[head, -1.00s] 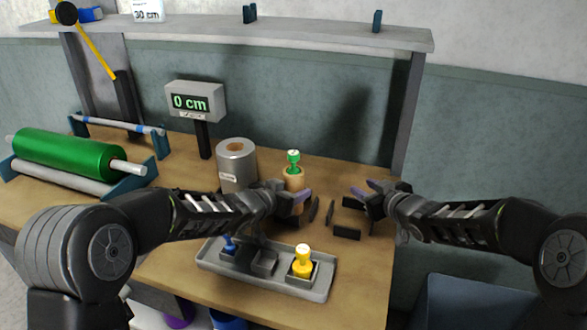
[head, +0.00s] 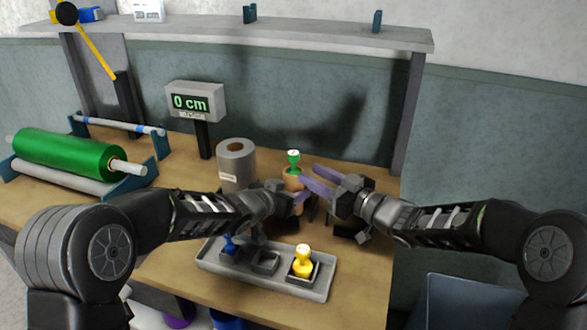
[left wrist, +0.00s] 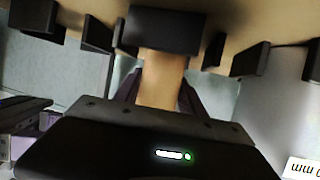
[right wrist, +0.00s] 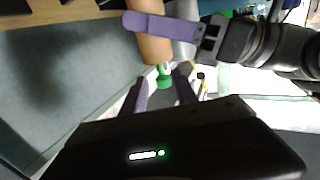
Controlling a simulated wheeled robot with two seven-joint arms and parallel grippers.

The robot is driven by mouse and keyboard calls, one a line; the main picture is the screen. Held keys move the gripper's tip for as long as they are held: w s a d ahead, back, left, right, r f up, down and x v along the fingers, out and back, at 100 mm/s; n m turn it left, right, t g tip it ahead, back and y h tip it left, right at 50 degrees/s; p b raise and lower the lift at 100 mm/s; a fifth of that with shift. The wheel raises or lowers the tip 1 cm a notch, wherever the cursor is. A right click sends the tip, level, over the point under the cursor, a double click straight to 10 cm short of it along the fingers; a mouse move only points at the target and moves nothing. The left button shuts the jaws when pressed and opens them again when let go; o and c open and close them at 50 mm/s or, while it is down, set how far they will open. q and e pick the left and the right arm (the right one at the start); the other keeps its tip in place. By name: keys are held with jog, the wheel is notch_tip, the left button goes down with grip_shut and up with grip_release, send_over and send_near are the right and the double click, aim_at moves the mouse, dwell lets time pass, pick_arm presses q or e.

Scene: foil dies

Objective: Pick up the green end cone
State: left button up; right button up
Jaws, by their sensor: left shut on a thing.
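The green end cone (head: 293,158) has a pale top and sits in the upper end of an upright brown cardboard core (head: 292,181). My left gripper (head: 300,197) is shut on this core, which also shows between its fingers in the left wrist view (left wrist: 162,92). My right gripper (head: 314,181) is just right of the cone, with its fingers reaching left. In the right wrist view the cone (right wrist: 164,76) shows between the tips of the open fingers (right wrist: 162,88). I cannot tell whether they touch it.
A grey tray (head: 213,262) in front holds a blue cone (head: 228,243) and a yellow cone (head: 303,264); its middle socket looks empty. A silver foil roll (head: 236,168) stands left of the core. A display (head: 194,101) reads 0 cm. A green roll (head: 65,155) lies far left.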

aim_at(301, 169)
jog(key=x, duration=0.4)
jog(key=shift+w+a, duration=0.3)
jog(key=x, duration=0.5)
jog(key=shift+c, duration=0.2)
dwell(0.4)
grip_shut()
dwell(0.4)
